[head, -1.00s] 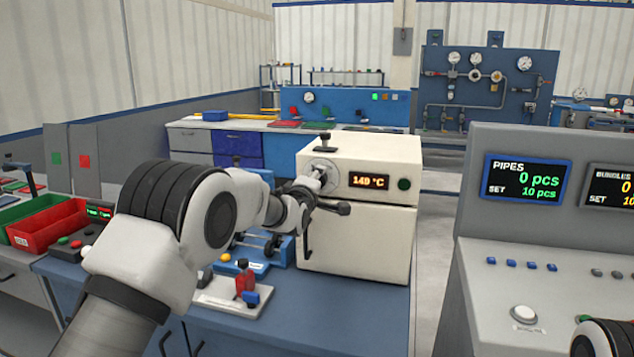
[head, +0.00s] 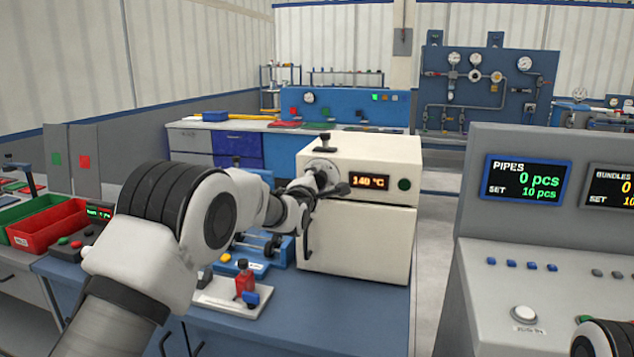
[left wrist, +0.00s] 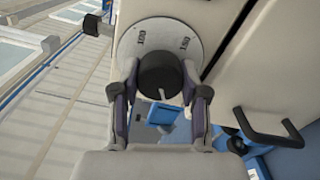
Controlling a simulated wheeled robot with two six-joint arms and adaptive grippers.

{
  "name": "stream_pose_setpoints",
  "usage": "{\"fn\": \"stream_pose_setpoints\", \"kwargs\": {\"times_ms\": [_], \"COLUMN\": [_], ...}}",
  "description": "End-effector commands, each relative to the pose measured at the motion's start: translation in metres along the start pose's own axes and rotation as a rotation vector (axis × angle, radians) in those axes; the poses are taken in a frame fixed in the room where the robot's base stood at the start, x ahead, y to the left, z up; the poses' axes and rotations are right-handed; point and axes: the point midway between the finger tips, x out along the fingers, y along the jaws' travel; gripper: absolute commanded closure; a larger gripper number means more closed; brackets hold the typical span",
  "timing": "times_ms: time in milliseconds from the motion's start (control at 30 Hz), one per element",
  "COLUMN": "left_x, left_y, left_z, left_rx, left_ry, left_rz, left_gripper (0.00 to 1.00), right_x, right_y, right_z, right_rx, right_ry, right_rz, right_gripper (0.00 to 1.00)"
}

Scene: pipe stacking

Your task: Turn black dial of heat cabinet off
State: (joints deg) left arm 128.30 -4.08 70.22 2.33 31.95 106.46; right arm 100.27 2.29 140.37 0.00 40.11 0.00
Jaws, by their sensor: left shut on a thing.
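The cream heat cabinet (head: 360,235) stands on the blue bench, with an orange display (head: 369,182) that seems to read 140 °C and a dark green round lamp or button (head: 404,184). The black dial (left wrist: 159,76) sits on a pale scale disc (left wrist: 140,38) marked 100 and 150; its white mark points toward the bottom of the left wrist view. My left gripper (left wrist: 160,84) is shut on the dial, one finger on each side. In the head view my left gripper (head: 326,184) hides most of the dial. My right gripper is out of view.
A black knob (head: 325,139) stands on the cabinet top, and a black door handle (head: 308,236) is below my left gripper. A fixture with red and blue parts (head: 243,285) lies in front. A grey console (head: 550,250) stands at right, with floor between.

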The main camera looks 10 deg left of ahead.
Motion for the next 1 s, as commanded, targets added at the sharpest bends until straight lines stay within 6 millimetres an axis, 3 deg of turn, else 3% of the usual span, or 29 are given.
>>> {"fn": "stream_pose_setpoints", "kwargs": {"times_ms": [233, 267, 300, 333, 733, 867, 1000], "left_x": [0.0, 0.0, 0.0, 0.0, -0.007, -0.028, -0.063], "left_y": [0.001, 0.001, 0.001, 0.001, 0.0, 0.001, 0.001], "left_z": [0.0, 0.0, 0.0, 0.0, 0.0, 0.001, 0.0], "left_rx": [-0.002, -0.002, -0.002, -0.002, 0.0, 0.001, 0.001], "left_ry": [0.0, 0.0, 0.0, 0.0, 0.0, 0.0, 0.001], "left_rz": [0.003, 0.003, 0.003, 0.002, 0.0, -0.001, -0.001], "left_gripper": [0.91, 0.49, 0.35, 0.31, 0.31, 0.31, 0.31], "right_x": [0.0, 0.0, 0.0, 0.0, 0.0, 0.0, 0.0], "right_y": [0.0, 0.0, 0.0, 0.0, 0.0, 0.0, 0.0], "right_z": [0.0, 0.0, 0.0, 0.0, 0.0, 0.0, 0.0], "right_rx": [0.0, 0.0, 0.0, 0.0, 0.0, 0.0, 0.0], "right_ry": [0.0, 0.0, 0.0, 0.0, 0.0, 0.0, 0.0], "right_rz": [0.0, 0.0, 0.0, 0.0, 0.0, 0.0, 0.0], "right_gripper": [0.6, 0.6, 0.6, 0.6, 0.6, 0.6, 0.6]}}
